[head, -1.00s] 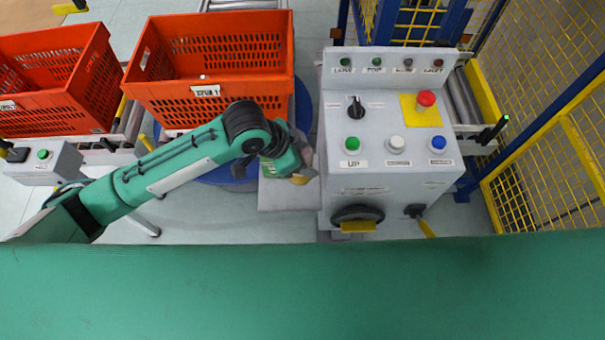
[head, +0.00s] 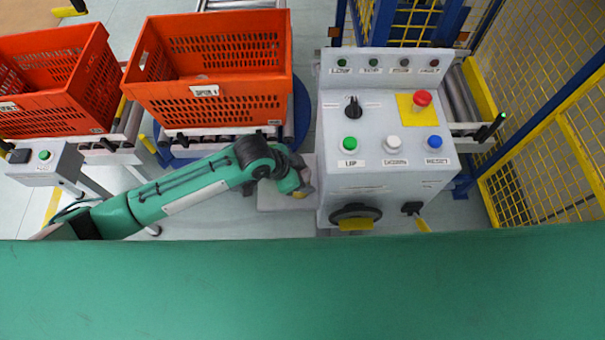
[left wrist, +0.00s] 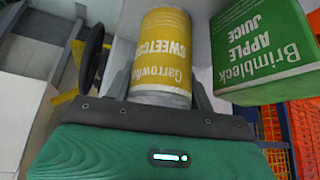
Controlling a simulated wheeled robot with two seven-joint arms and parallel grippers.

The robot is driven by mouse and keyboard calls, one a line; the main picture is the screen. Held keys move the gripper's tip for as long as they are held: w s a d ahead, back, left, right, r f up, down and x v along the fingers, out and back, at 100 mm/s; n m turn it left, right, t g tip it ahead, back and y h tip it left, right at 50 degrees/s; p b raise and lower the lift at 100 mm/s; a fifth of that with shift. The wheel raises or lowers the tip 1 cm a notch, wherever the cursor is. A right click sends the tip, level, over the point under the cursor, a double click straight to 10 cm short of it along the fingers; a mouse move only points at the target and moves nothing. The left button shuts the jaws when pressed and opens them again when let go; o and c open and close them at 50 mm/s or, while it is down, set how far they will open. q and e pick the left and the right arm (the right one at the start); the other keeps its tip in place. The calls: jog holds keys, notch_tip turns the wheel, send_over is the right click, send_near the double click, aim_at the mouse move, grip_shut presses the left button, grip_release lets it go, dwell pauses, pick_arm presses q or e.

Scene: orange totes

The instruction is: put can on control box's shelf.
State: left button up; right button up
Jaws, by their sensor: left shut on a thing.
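A yellow sweetcorn can (left wrist: 162,55) stands between the fingers of my left gripper in the left wrist view. My left gripper (head: 303,188) is shut on it. In the head view the gripper is over the right part of the pale grey shelf (head: 277,202), close to the left side of the grey control box (head: 365,185). The can is mostly hidden by the gripper there. I cannot tell whether it touches the shelf. My right gripper is not in view.
A green apple juice carton (left wrist: 265,50) is right of the can in the left wrist view. Orange totes (head: 208,105) (head: 60,100) sit on rollers behind my left arm. The control box has a black handwheel (head: 355,212) low on its front. A yellow mesh fence (head: 540,160) stands at right.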

pick_arm(q)
jog(key=o, duration=0.9)
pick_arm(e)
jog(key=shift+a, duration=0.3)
pick_arm(q)
jog(key=b+v, duration=0.1)
jog(key=v, duration=1.1)
jog(key=shift+b, duration=0.3)
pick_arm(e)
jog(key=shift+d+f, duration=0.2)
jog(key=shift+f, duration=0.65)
pick_arm(q)
jog(key=shift+s, duration=0.1)
